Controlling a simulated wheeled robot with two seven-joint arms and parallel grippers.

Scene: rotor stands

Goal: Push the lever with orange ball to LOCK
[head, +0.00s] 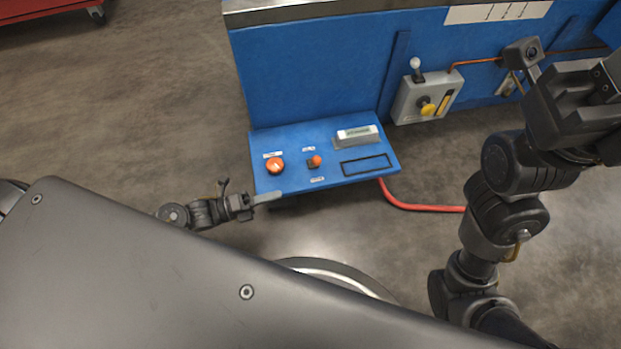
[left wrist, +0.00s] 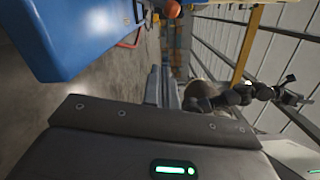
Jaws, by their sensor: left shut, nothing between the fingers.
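The lever with the orange ball (head: 315,161) stands on the blue control panel (head: 330,190), right of a larger round orange knob (head: 275,166). Small white labels lie above and below the lever; their words are too small to read. An orange ball also shows at the top edge of the left wrist view (left wrist: 172,9). My left gripper (head: 268,198) is shut and empty, at the panel's near left corner, apart from the lever. My right gripper (head: 590,105) is at the right edge of the head view; its fingers cannot be made out.
A small display box (head: 356,136) and a black rectangular frame (head: 366,165) are on the panel's right part. A red hose (head: 420,207) runs along the floor. Floor left of the panel is clear.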

